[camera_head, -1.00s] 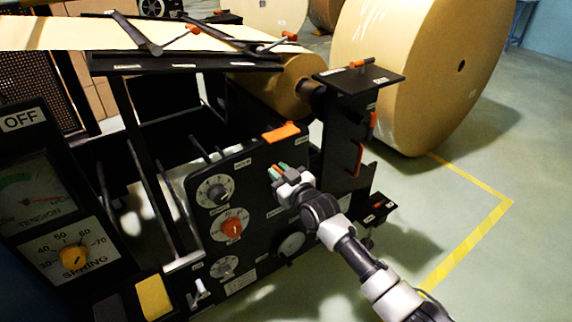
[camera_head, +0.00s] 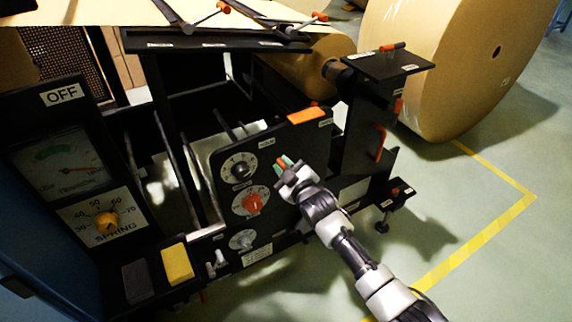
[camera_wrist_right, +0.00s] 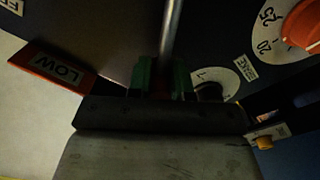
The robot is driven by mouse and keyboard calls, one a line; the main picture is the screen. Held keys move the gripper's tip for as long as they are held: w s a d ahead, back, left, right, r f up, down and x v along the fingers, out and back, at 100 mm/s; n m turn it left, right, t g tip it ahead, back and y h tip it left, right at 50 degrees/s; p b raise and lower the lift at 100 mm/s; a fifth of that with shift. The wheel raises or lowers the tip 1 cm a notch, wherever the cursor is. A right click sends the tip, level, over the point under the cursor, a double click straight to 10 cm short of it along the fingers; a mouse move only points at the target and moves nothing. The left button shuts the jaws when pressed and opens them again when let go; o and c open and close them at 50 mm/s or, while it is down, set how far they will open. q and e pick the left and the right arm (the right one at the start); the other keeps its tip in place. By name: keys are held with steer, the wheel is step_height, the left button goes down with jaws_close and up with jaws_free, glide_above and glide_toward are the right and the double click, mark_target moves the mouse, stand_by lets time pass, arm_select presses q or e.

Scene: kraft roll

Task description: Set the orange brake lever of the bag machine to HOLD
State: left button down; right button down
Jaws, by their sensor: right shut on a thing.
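My right gripper (camera_head: 285,163) is at the front of the bag machine's black panel (camera_head: 290,150), right of the upper dial (camera_head: 240,165). Its green fingertips are shut on a small orange piece, which I take to be the brake lever (camera_head: 281,161). In the right wrist view the gripper (camera_wrist_right: 161,80) points up the picture, with a grey metal rod (camera_wrist_right: 171,30) beyond its fingertips. The fingers hide most of the held part. A white scale (camera_wrist_right: 222,80) with a dark knob lies beside the fingers. I cannot read a HOLD mark. My left gripper is not in view.
An orange-knobbed dial (camera_head: 252,203) sits below the upper dial. A post (camera_head: 372,120) stands right of the panel.

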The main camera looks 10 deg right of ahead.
steer(key=shift+a+f, duration=0.1)
steer(key=shift+f, duration=0.05)
steer(key=c, duration=1)
jaws_free()
steer(key=shift+c, duration=0.2)
steer(key=shift+s, duration=0.1)
steer(key=shift+s, duration=0.3)
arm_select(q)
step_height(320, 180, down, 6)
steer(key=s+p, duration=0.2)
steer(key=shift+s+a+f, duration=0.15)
arm_select(e)
steer(key=v, duration=1)
